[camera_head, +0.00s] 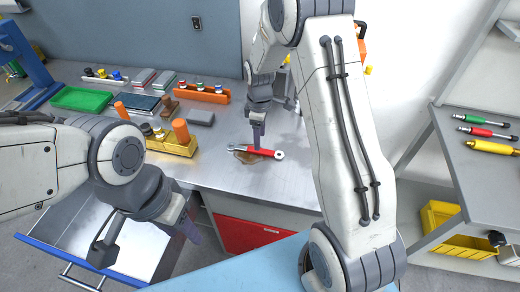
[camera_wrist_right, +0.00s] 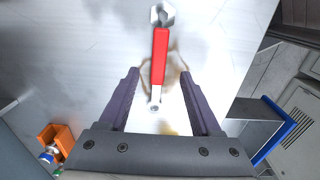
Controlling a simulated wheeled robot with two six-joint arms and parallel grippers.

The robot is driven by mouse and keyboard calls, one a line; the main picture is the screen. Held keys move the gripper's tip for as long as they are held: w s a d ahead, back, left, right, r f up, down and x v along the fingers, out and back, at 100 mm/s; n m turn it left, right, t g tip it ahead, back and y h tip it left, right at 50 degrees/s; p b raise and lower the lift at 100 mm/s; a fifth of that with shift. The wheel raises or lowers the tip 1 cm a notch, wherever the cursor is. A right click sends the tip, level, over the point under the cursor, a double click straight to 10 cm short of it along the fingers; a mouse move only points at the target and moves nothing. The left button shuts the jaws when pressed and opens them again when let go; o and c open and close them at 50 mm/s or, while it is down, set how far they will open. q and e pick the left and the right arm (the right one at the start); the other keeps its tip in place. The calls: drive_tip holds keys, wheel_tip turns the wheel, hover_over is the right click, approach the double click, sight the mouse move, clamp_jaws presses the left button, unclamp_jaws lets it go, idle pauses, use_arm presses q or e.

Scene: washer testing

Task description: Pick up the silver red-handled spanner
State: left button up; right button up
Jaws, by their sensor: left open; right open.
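The silver spanner with a red handle (camera_head: 262,151) lies on the metal worktable, over a brownish stain. In the right wrist view the spanner (camera_wrist_right: 159,55) runs lengthwise, its open-jaw end beyond my fingertips and its small ring end between my fingers. My right gripper (camera_head: 257,146) points down right over the handle; the right wrist view shows its two purple fingers (camera_wrist_right: 159,74) open, one on each side of the spanner, with a gap to it. My left gripper (camera_head: 190,232) hangs at the lower left, in front of the table by the open drawer, away from the spanner.
An orange block with knobs (camera_head: 202,93), a green tray (camera_head: 82,98) and a grey block (camera_head: 200,118) are further back. An open drawer (camera_head: 110,250) juts out in front. The table right around the spanner is clear.

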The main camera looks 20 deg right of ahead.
wheel_tip(320, 180, down, 4)
drive_tip(key=shift+f+p, duration=0.1)
drive_tip(key=shift+p, duration=0.65)
drive_tip(key=shift+w+f, duration=0.1)
drive_tip(key=shift+f, duration=0.55)
clamp_jaws()
